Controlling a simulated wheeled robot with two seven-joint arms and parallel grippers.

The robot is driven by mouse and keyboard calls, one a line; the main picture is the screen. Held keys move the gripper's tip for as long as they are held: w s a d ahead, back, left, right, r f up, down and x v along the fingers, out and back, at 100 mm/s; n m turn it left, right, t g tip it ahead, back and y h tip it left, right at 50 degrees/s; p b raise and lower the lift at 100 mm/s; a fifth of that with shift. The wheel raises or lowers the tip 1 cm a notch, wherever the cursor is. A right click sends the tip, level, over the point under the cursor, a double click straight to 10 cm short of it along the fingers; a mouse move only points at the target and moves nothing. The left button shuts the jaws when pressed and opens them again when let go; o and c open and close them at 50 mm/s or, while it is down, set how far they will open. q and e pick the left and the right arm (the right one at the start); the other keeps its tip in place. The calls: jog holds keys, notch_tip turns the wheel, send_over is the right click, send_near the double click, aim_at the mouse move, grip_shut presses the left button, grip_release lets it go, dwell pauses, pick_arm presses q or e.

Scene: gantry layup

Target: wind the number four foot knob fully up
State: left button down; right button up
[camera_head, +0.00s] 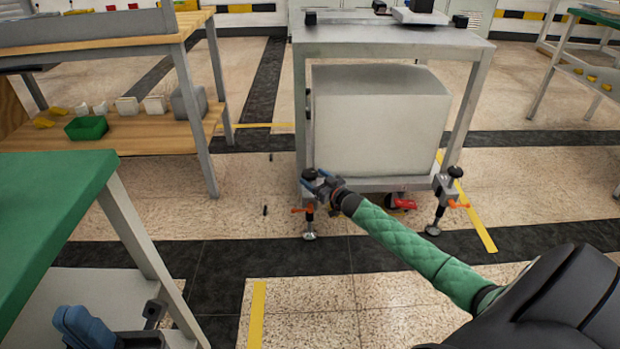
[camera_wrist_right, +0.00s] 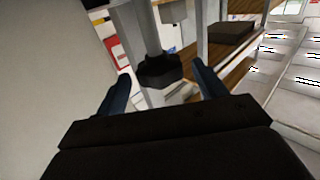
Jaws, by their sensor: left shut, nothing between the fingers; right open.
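A grey metal cart has a black foot knob (camera_head: 309,174) at its near left leg and another black knob (camera_head: 455,171) at its near right leg. No foot number is readable. My right gripper (camera_head: 318,181) is at the left knob, its blue fingers open on either side of it. In the right wrist view the knob (camera_wrist_right: 160,72) is between the open fingertips (camera_wrist_right: 160,80), with gaps on both sides. My left gripper (camera_head: 80,325) is low at the left, away from the cart, its blue fingers shut and empty.
A big grey box (camera_head: 375,130) fills the cart's lower shelf. Orange-red levers (camera_head: 459,204) stick out at the feet. A green-topped table (camera_head: 50,200) stands at near left, a wooden bench (camera_head: 150,130) behind it. Floor before the cart (camera_head: 310,300) is clear.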

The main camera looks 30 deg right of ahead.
jog(key=shift+w+a+b, duration=0.2)
jog(key=shift+w+b, duration=0.15)
jog(key=shift+w, duration=1.1)
jog(key=c, duration=1)
